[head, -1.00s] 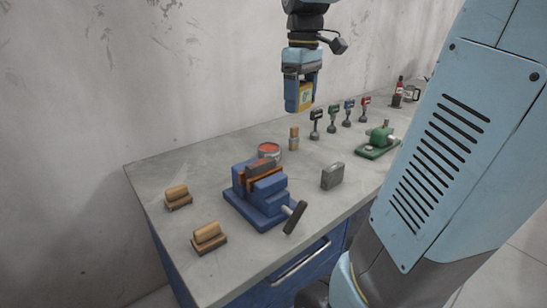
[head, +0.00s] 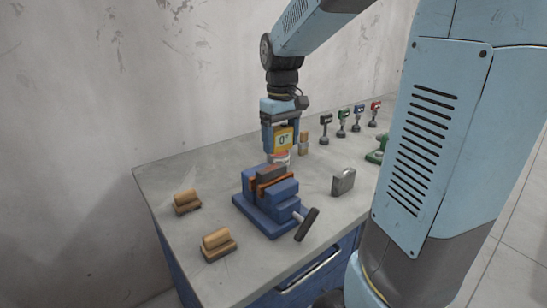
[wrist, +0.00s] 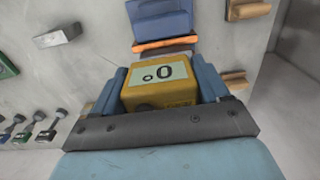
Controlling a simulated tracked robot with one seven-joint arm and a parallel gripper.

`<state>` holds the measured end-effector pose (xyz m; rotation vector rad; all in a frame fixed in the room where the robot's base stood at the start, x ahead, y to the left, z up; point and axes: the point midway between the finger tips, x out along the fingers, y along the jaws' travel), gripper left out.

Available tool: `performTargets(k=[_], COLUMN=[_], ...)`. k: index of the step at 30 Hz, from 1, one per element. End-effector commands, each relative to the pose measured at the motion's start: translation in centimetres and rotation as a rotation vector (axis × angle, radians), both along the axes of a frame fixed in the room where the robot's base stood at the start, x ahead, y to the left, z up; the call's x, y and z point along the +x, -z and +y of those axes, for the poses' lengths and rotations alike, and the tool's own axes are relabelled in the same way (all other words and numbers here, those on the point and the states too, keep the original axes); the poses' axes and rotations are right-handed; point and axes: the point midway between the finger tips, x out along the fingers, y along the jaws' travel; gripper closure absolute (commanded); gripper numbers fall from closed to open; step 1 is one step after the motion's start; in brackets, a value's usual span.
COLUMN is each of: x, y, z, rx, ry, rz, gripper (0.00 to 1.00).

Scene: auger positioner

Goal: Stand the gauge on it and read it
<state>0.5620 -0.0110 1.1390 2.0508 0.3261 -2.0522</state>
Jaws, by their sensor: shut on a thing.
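The gauge is a yellow box with a pale display reading 0° (head: 284,141). My gripper (head: 281,146) is shut on it, and it also shows between the fingers in the wrist view (wrist: 160,88). The gripper holds it above and just behind the blue vise (head: 268,205) in the head view. A dark grey block (head: 270,173) sits in the vise between orange-brown jaw faces. In the wrist view the vise (wrist: 162,20) lies beyond the gauge, and an orange jaw strip (wrist: 165,45) shows near it. I cannot tell the exact gap between gauge and block.
Two wooden-backed brushes (head: 187,202) (head: 217,245) lie left of the vise. A grey metal block (head: 343,182) stands to its right, and the vise handle (head: 306,224) sticks out in front. Several coloured drill-like tools (head: 342,122) stand at the back right.

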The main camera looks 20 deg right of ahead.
Motion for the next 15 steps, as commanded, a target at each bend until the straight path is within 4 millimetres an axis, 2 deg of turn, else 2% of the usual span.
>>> performTargets(k=[3,11,15], x=[1.1,1.9,2.4], y=[1.5,2.7,4.1], z=[0.6,1.1,1.4], rx=[-0.001,0.000,-0.001], ry=[-0.002,-0.001,-0.001], rz=[0.002,0.001,0.003], gripper=[0.63,0.63,0.63])
